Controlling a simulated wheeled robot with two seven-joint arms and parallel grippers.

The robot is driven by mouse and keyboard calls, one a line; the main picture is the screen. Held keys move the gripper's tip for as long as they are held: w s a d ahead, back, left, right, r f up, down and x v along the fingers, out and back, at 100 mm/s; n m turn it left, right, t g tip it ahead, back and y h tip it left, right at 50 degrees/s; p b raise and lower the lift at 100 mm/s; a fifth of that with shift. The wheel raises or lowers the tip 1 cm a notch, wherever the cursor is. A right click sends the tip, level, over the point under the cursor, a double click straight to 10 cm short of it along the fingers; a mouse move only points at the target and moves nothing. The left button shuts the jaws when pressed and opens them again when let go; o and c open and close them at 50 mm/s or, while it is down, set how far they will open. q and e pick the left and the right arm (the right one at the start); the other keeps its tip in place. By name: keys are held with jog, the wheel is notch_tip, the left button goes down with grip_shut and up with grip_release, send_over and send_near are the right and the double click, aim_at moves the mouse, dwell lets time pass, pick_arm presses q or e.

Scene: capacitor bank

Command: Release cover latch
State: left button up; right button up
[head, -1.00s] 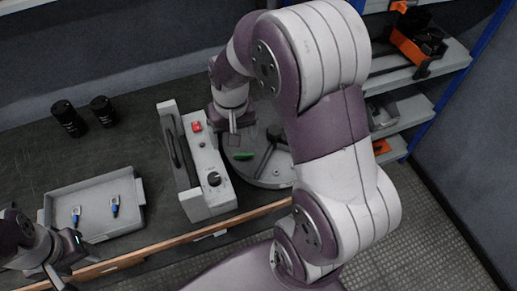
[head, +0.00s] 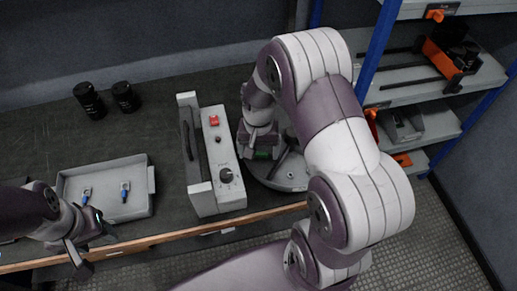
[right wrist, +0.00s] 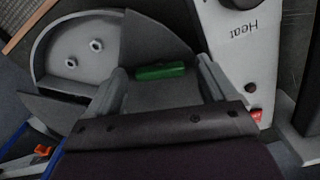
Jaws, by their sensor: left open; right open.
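A small green latch (head: 262,155) sits on a grey round unit (head: 292,183) on the bench. In the right wrist view the green latch (right wrist: 160,72) lies on a dark grey cover part of the round unit (right wrist: 50,50). My right gripper (right wrist: 161,77) is open, with one finger on each side of the latch; I cannot tell whether they touch it. In the head view my right gripper (head: 260,149) is directly over the latch and hides part of it. My left gripper (head: 92,249) is open and empty near the bench's front edge, in front of the tray.
A control box (head: 220,172) with a red button, a knob and an upright panel stands left of the round unit. A grey tray (head: 150,180) holds two blue-tipped parts. Two black cylinders (head: 89,100) stand behind it. Shelves (head: 400,77) are at the right.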

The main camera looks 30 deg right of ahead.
jog(key=shift+c, duration=0.3)
jog(key=c, duration=1)
jog(key=shift+r+n+p, duration=0.3)
jog(key=shift+r+p, duration=0.05)
jog(key=shift+p, duration=0.4)
jog(key=shift+f+n+p, duration=0.1)
jog(key=shift+n+p, duration=0.25)
jog(key=shift+n, duration=0.05)
jog(key=shift+f, duration=0.2)
jog(key=shift+w, duration=0.1)
jog(key=o, duration=1.1)
jog(key=shift+c, duration=0.2)
